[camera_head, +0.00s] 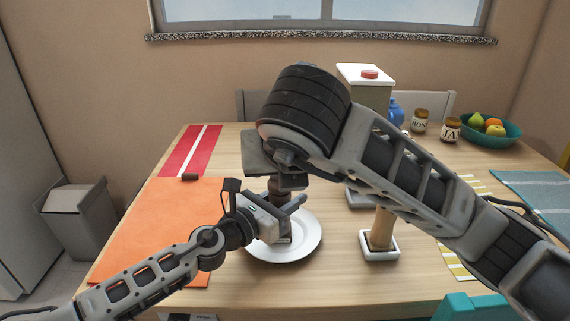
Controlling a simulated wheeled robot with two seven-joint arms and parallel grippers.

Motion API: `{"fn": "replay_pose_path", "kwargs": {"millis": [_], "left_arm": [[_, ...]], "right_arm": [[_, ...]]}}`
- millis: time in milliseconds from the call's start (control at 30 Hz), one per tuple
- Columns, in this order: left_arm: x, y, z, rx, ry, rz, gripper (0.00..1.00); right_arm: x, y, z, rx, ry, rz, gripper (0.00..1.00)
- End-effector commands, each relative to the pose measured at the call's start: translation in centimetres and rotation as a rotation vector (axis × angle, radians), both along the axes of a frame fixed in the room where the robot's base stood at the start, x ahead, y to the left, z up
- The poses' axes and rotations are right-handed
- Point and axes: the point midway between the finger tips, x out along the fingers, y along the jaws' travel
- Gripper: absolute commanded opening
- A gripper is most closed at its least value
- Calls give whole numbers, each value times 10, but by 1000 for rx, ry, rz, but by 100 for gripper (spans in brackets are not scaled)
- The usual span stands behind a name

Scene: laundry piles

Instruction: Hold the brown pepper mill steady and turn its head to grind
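The brown pepper mill (277,197) stands upright near the back of the white plate (309,243), and only a short stretch of it shows. My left gripper (293,221) comes in from the left, level, with its fingers around the lower part of the mill. The mill's foot is hidden behind this gripper. My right gripper (288,181) points down from above at the mill's head. The head is covered by that gripper, so its hold and finger gap are hard to see.
A wooden cylinder (382,229) stands in a white square dish (379,252) right of the plate. Jars (450,129) and a fruit bowl (491,133) are at the back right, near a white-lidded canister (365,74). An orange mat (160,225) lies left.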

Motion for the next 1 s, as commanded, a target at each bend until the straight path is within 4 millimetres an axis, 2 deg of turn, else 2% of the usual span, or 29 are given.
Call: {"fn": "replay_pose_path", "kwargs": {"millis": [200, 233, 300, 667, 767, 1000], "left_arm": [[0, 0, -1, 1, 1, 0, 9], [0, 0, -1, 1, 1, 0, 48], [0, 0, -1, 1, 1, 0, 65], [-3, 4, -1, 2, 1, 1, 65], [-13, 14, -1, 3, 0, 1, 65], [-49, 50, -2, 2, 4, 2, 65]], "right_arm": [[0, 0, 0, 0, 0, 0, 64], [0, 0, 0, 0, 0, 0, 64], [0, 0, 0, 0, 0, 0, 64], [0, 0, 0, 0, 0, 0, 64], [0, 0, 0, 0, 0, 0, 64], [0, 0, 0, 0, 0, 0, 64]]}}
